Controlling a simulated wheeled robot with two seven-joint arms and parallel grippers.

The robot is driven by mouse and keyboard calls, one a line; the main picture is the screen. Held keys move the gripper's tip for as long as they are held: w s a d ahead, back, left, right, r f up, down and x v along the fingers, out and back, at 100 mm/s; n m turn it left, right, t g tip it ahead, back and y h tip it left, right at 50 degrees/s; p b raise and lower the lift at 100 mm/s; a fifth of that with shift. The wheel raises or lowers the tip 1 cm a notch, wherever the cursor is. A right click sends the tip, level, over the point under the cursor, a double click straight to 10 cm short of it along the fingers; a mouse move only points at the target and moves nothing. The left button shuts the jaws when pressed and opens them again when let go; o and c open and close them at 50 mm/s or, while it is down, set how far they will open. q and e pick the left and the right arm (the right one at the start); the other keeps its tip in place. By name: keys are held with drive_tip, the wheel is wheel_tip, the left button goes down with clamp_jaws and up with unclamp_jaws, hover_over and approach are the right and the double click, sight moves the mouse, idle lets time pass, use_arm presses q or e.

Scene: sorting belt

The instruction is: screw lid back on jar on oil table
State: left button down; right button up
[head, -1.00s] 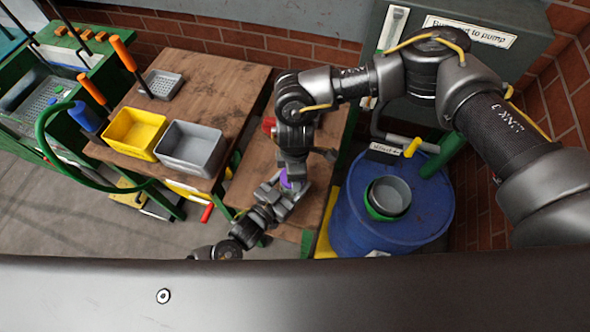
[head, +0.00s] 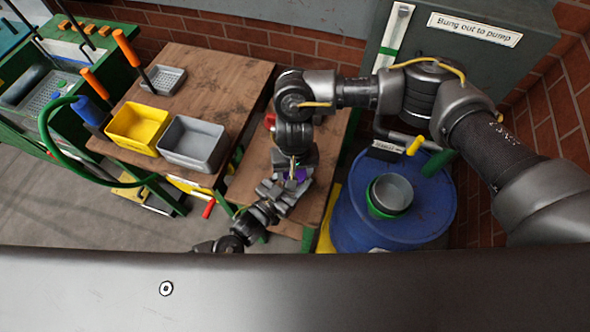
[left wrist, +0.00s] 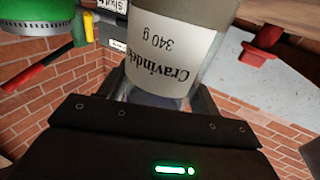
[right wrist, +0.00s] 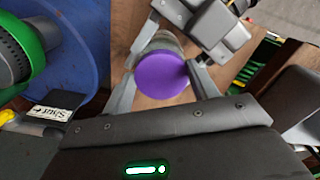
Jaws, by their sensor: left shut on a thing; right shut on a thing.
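The jar (left wrist: 170,50), glass with a white label reading "Cravinde…" and 340 g, stands between my left gripper's fingers (left wrist: 160,92) in the left wrist view. The purple lid (right wrist: 165,75) is between my right gripper's fingers (right wrist: 160,85), over the top of the jar, whose grey side (right wrist: 160,42) shows behind it. In the head view, the left gripper (head: 280,194) reaches in from the lower left, and the right gripper (head: 296,168) comes down from above onto the purple lid (head: 300,175). Whether the lid's thread is engaged cannot be told.
Both grippers are above a wooden table (head: 245,185). A yellow bin (head: 137,126) and a grey bin (head: 192,145) sit on another wooden table to the left.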

drive_tip(key=o, duration=0.9)
drive_tip(key=shift+o, duration=0.3)
